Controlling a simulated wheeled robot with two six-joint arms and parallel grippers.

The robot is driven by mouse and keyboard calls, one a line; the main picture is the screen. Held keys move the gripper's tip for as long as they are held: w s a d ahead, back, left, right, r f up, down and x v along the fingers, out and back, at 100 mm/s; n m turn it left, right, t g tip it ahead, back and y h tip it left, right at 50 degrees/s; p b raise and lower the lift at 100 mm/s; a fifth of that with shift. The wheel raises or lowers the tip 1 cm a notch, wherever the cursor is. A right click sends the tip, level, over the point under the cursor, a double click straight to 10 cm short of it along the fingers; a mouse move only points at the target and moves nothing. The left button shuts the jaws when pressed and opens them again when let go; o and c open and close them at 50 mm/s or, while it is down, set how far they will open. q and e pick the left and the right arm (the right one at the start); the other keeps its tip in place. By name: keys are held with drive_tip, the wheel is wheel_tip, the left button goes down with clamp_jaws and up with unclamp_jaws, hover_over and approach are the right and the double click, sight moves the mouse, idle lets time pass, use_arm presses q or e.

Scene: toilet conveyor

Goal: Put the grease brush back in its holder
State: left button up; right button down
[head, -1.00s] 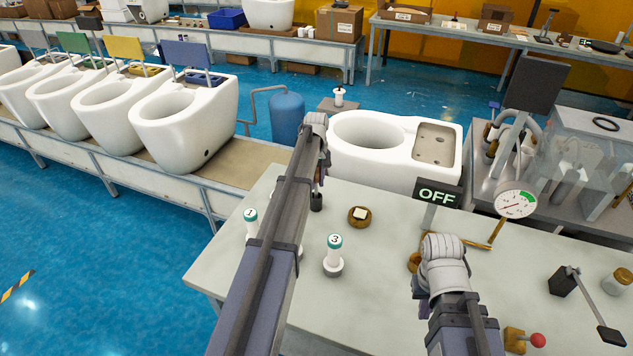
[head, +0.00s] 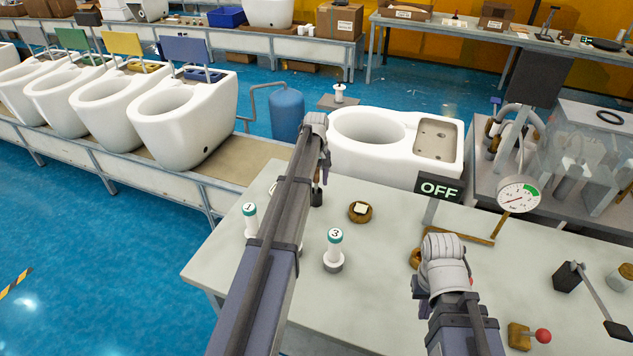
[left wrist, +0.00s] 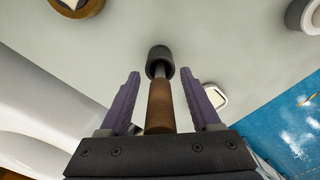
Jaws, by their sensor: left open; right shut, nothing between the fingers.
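The grease brush, with a brown wooden handle (left wrist: 160,108) and a metal shank, stands in a black cylindrical holder (left wrist: 158,57) in the left wrist view. Its lower end is hidden inside the holder. My left gripper (left wrist: 158,95) is open, with one purple finger on each side of the handle and a gap to both. In the head view the holder (head: 316,198) shows on the table beside my left forearm, which hides much of the gripper. My right arm ends above the table at the right; its gripper fingers are hidden behind the wrist.
White bottles numbered 1 (head: 249,218) and 3 (head: 334,248) stand around my left arm. A round wooden dish (head: 360,212) lies right of the holder. A white toilet (head: 390,145) stands behind the table. An OFF sign (head: 440,189) and a gauge (head: 519,195) are at right.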

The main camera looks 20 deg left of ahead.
use_arm(q)
wheel_tip(320, 180, up, 8)
drive_tip(key=p, duration=0.8)
drive_tip(key=shift+f, duration=0.1)
idle(0.4)
drive_tip(key=shift+s+d, duration=0.15)
drive_tip(key=shift+d, duration=0.05)
drive_tip(key=s+d+f+m+b, duration=0.1)
drive_tip(key=s+d+m, duration=0.2)
drive_tip(key=s+d, duration=0.5)
drive_tip(key=s+d+f+m+b, duration=0.1)
drive_tip(key=s+d+m, duration=0.4)
drive_tip(key=d, duration=0.6)
drive_tip(key=s+d+m+b, duration=0.1)
drive_tip(key=s+d+m, duration=0.2)
drive_tip(key=s+d, duration=0.2)
drive_tip(key=s+d+f+m+y, duration=0.1)
drive_tip(key=s+d+m, duration=0.2)
drive_tip(key=s, duration=0.9)
drive_tip(key=shift+s+d+f+b, duration=0.25)
drive_tip(key=shift+d+b, duration=0.1)
drive_tip(key=shift+d, duration=0.65)
